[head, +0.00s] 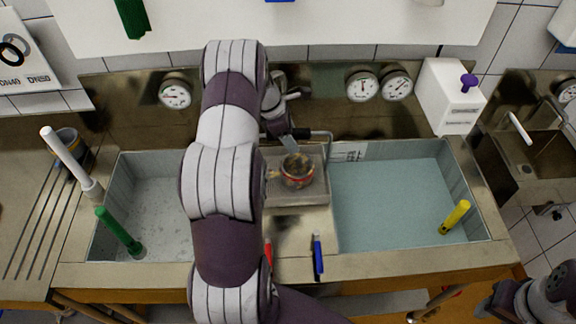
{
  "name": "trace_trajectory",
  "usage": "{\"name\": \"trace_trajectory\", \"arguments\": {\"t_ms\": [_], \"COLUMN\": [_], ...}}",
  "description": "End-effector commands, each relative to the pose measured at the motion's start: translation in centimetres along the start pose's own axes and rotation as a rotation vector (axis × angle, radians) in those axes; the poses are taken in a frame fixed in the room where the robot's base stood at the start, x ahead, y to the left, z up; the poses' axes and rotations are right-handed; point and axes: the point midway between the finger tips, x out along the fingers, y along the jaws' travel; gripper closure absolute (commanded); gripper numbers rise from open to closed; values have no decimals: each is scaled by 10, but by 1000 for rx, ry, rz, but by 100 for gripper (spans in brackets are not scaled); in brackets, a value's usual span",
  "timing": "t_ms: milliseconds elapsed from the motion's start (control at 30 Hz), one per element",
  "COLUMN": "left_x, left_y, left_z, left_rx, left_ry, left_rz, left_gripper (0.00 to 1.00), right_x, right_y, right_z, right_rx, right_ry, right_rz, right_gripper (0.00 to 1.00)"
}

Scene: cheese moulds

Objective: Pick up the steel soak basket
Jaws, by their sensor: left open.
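What I take for the steel soak basket is a shallow grey metal tray-like basket (300,198) on the steel counter between the two sinks. A thin dark bar, perhaps its handle, rises at its back. A small round brown and red item (297,170) sits in it. My left arm crosses the middle of the head view and hides the basket's left side. My left gripper (290,141) is open above the basket's back edge, near the bar; I cannot tell whether it touches. Part of my right arm shows at bottom right; its gripper is not in view.
An empty-looking left sink (160,185) holds a green-handled tool (120,232). The right sink (395,205) has pale blue liquid and a yellow tool (455,217). A blue-handled tool (318,257) lies at the front counter. A white box (448,97) stands behind.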

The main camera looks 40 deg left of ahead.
Motion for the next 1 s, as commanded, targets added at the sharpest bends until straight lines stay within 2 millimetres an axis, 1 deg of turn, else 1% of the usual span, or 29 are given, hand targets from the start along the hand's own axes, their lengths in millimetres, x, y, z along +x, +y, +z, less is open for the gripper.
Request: {"name": "trace_trajectory", "arguments": {"t_ms": [767,800,867,900,933,1000], "left_x": [4,4,4,4,4,4], "left_y": [0,0,0,0,0,0], "left_z": [-2,-2,-2,-2,-2,-2], "left_rx": [1,1,1,1,1,1], "left_ry": [0,0,0,0,0,0], "left_rz": [0,0,0,0,0,0], "left_gripper": [45,58,77,90,100,100], "right_x": [0,0,0,0,0,0], "right_y": [0,0,0,0,0,0], "right_z": [0,0,0,0,0,0], "right_rx": [0,0,0,0,0,0], "right_ry": [0,0,0,0,0,0], "right_rz": [0,0,0,0,0,0], "right_gripper": [57,57,57,57,57,57]}}
